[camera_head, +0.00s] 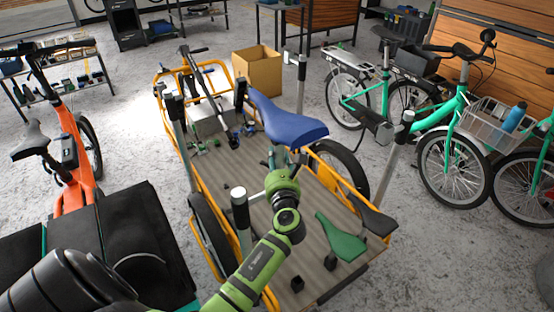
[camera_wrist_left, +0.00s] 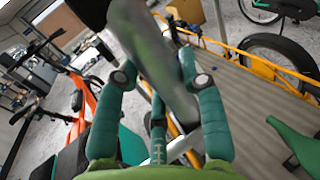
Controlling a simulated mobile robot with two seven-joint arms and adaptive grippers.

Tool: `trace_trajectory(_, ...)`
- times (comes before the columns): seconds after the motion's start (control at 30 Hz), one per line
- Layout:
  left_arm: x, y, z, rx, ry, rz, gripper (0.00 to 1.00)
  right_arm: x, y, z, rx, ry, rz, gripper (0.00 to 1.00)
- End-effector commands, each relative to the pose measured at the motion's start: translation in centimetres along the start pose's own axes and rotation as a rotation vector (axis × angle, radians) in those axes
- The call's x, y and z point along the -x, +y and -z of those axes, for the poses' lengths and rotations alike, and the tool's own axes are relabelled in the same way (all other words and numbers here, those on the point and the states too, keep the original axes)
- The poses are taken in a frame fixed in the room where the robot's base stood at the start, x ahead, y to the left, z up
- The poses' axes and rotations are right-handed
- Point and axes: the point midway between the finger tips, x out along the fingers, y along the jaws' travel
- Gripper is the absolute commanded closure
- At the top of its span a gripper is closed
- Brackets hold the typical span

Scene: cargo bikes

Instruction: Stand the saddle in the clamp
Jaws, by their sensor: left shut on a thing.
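The blue saddle (camera_head: 287,122) is held up over the cargo bed (camera_head: 262,185). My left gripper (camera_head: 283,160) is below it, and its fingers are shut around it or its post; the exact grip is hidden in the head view. In the left wrist view, the fingers (camera_wrist_left: 160,78) close on a blurred grey, dark-topped part (camera_wrist_left: 165,62). Upright silver posts with black tops stand around the bed, one at the near left (camera_head: 240,207) and one at the right (camera_head: 402,130). I cannot tell which is the clamp. My right gripper is not in view.
A cardboard box (camera_head: 258,72) stands behind. An orange bike (camera_head: 78,150) is left, a green bike (camera_head: 447,112) right. The bed's middle has bare room.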

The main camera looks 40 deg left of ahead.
Motion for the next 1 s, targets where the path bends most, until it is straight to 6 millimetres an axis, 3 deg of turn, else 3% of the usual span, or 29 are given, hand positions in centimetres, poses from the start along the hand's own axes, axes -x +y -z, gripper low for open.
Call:
trace_trajectory(0.97, -0.1, 0.0, 1.3, 0.001, -0.005, 0.001, 1.0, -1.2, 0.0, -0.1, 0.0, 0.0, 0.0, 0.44)
trace_trajectory(1.0, -0.1, 0.0, 1.3, 0.001, -0.006, 0.001, 0.53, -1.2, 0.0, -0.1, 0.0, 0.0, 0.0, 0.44)
